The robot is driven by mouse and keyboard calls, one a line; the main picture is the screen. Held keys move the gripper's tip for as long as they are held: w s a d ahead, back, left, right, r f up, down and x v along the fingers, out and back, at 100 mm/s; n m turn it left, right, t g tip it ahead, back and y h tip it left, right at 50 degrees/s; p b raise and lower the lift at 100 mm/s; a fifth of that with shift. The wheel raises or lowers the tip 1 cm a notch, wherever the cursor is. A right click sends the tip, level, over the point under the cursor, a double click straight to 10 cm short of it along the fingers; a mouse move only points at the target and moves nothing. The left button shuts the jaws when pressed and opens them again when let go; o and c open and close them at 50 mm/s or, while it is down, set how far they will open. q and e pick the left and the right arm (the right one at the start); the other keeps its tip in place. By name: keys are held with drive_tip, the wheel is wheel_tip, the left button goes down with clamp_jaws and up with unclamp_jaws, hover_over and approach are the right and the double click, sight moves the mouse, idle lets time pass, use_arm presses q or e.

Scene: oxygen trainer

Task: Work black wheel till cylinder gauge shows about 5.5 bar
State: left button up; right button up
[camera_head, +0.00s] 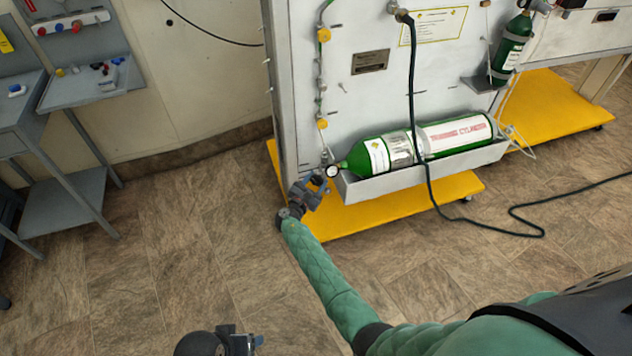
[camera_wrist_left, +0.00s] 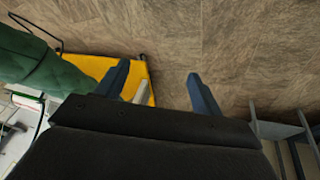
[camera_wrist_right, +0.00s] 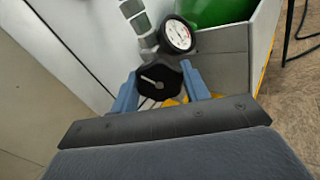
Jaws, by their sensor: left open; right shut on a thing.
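The green training cylinder (camera_head: 400,150) lies in a grey trough on the panel's lower front. Its round white gauge (camera_head: 333,171) sits at the cylinder's left end and shows larger in the right wrist view (camera_wrist_right: 177,35); its numbers are too small to read. The black wheel (camera_wrist_right: 160,82) with a white mark is just below the gauge in the right wrist view. My right gripper (camera_head: 322,181) is shut on the black wheel, a blue finger on each side. My left gripper (camera_wrist_left: 158,85) is open and empty, its fingers apart above the floor.
The trough (camera_head: 425,170) wall stands close beside my right gripper. The yellow base (camera_head: 400,208) sticks out below it. A dark hose (camera_head: 430,190) hangs down in front and runs along the floor. Grey tables (camera_head: 75,90) stand at the left. The floor (camera_head: 170,250) between is clear.

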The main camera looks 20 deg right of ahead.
drive_tip(key=shift+f+b, duration=0.15)
drive_tip(key=shift+b, duration=0.35)
drive_tip(key=shift+m+b, duration=0.9)
drive_tip(key=m+b, duration=0.2)
drive_tip(key=b, duration=0.1)
drive_tip(key=shift+f, duration=0.1)
drive_tip(key=m+b, duration=0.2)
drive_tip(key=shift+r+m, duration=0.2)
drive_tip(key=shift+m, duration=0.1)
use_arm(q)
drive_tip(key=w+d+f+t, duration=0.1)
drive_tip(key=d+f, duration=0.1)
drive_tip(key=f, duration=1.2)
drive_tip(key=d+f+t+h, duration=0.1)
drive_tip(key=d+f+t, duration=0.1)
drive_tip(key=f, duration=1.3)
drive_tip(key=shift+w+d+b, duration=0.3)
drive_tip(key=shift+w+b, duration=0.05)
drive_tip(key=shift+w, duration=0.05)
use_arm(e)
drive_tip(key=o, duration=1)
